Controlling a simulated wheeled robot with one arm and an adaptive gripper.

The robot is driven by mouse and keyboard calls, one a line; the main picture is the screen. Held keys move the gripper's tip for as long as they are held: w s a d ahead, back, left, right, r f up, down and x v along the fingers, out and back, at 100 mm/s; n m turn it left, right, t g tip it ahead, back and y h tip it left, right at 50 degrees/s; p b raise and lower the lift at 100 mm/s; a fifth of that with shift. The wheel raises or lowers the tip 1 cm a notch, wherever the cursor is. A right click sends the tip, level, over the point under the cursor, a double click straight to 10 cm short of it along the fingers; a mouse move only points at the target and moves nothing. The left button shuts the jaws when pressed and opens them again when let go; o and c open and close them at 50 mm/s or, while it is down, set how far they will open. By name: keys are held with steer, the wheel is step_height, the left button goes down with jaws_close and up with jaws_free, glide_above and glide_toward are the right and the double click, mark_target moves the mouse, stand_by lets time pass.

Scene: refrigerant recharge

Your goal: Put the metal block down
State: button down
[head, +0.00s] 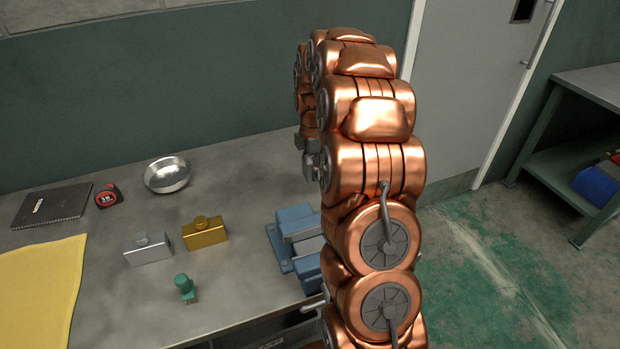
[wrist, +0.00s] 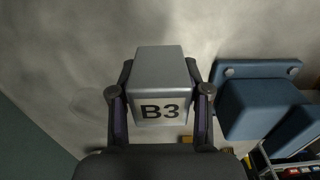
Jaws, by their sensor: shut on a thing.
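The metal block (wrist: 162,68) is a grey block with "B3" in dark letters on one face. In the wrist view it sits between the two fingers of my gripper (wrist: 160,97), which is shut on it. The bare grey tabletop (wrist: 230,35) lies behind the block, and I cannot tell how large the gap is. In the head view my gripper is mostly hidden by my copper-coloured arm, left of the arm and behind the vise, and I cannot make out the block there.
A blue vise (head: 283,262) stands at the table's right; it also shows in the wrist view (wrist: 262,108). Silver (head: 148,250) and gold (head: 205,236) knobbed blocks, a green-knobbed piece (head: 184,287), a metal bowl (head: 167,176), tape measure (head: 108,196), notebook (head: 50,206) and yellow cloth (head: 38,292) lie left.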

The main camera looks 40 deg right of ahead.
mark_target(313, 190)
steer(key=shift+f+p, duration=0.7)
steer(key=shift+f, duration=1.95)
steer(key=shift+f, duration=0.1)
steer(key=c, duration=0.5)
jaws_free()
steer(key=shift+c, duration=0.2)
